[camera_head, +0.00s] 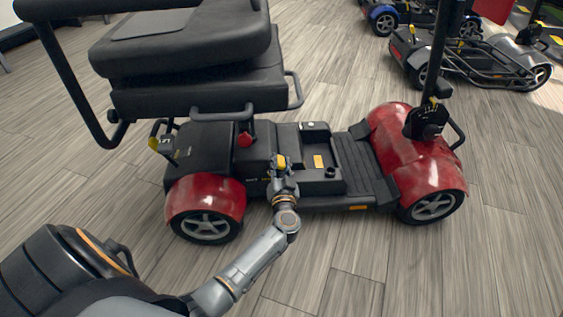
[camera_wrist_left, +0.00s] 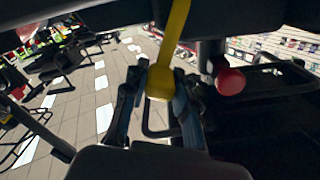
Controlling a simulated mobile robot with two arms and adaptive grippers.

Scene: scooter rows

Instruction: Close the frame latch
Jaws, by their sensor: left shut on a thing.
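The red and black scooter (camera_head: 345,150) stands side-on in the head view. The frame latch appears as a yellow lever (camera_wrist_left: 175,36) with a round yellow knob (camera_wrist_left: 159,83) in the left wrist view. Its yellow end (camera_head: 281,160) also shows in the head view, at the middle of the scooter's body. My left gripper (camera_head: 281,171) is at the latch, shut on the yellow knob; in the left wrist view its fingers (camera_wrist_left: 160,90) lie on both sides of the knob. The fingers hide part of the latch. My right gripper is not in view.
A red knob (camera_head: 245,140) sits left of the latch; it also shows in the left wrist view (camera_wrist_left: 230,81). The black seat (camera_head: 190,50) overhangs above left. More scooters (camera_head: 470,60) stand at the back right. The wooden floor (camera_head: 360,260) in front is clear.

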